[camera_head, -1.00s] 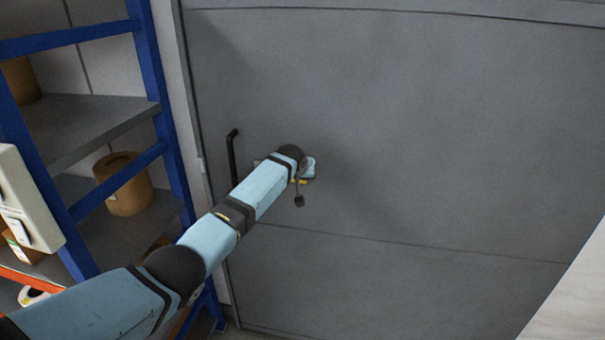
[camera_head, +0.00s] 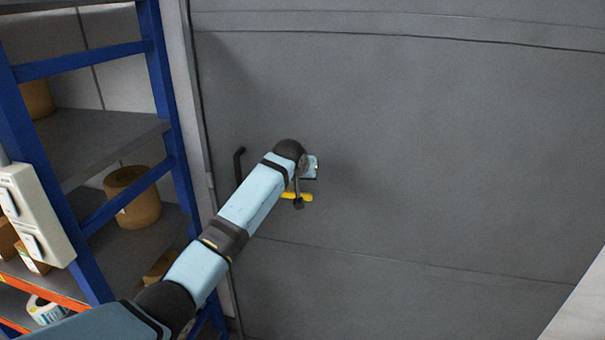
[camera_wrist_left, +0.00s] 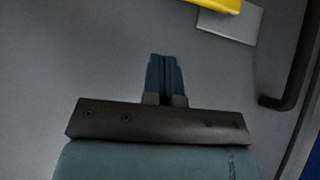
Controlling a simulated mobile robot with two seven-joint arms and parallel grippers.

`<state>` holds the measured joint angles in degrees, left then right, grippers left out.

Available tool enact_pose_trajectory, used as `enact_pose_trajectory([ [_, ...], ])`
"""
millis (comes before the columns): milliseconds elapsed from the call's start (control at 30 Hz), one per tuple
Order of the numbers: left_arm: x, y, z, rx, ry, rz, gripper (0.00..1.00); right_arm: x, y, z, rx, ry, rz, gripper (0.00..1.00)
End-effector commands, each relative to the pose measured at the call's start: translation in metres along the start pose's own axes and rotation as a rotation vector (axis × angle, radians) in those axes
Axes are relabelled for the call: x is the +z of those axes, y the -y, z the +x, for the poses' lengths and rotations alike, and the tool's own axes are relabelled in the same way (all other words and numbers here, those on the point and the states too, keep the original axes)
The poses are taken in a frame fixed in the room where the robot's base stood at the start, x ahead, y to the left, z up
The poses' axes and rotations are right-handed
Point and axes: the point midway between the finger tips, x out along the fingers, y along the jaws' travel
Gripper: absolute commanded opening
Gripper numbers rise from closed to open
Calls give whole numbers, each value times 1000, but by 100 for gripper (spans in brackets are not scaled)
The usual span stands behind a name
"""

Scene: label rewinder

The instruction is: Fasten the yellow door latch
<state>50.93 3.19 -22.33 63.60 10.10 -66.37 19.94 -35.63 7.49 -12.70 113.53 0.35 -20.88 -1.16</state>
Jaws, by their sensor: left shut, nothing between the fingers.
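The yellow latch (camera_head: 308,197) is on the grey door (camera_head: 430,150), partly hidden behind my left wrist in the head view. In the left wrist view a yellow bar (camera_wrist_left: 222,4) is cut off by the top edge, beside a light grey plate (camera_wrist_left: 232,24). My left gripper (camera_wrist_left: 164,60) is shut and empty, its dark blue fingers together in front of the grey door surface. The fingers appear apart from the yellow bar, below and left of it in the wrist view. In the head view my own wrist hides the fingers. My right gripper is not in view.
A black door handle (camera_head: 238,165) is left of the latch; it also shows at the right of the wrist view (camera_wrist_left: 292,78). A blue-framed shelf (camera_head: 168,110) with brown rolls (camera_head: 133,198) stands left of the door. The door surface to the right is clear.

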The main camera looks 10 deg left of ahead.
Motion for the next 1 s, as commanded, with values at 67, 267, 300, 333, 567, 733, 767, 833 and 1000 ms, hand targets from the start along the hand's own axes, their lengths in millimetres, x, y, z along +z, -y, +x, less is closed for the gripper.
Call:
enact_pose_trajectory([
  [67,0,0,-10,1,-2,0,0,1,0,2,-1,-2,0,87],
  [267,0,-1,-23,-1,1,-1,0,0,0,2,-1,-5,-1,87],
  [300,0,-1,-24,-1,0,-1,0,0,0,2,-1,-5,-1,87],
  [333,0,-1,-25,-1,0,-1,0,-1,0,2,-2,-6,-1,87],
  [567,0,-1,-25,-1,0,0,0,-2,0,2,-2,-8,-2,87],
  [733,22,0,-15,8,3,7,0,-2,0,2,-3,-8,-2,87],
  [767,32,0,-11,13,2,11,0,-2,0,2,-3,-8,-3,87],
  [833,65,1,1,27,0,20,0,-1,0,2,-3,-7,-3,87],
  [1000,170,5,22,72,-21,51,0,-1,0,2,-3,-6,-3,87],
])
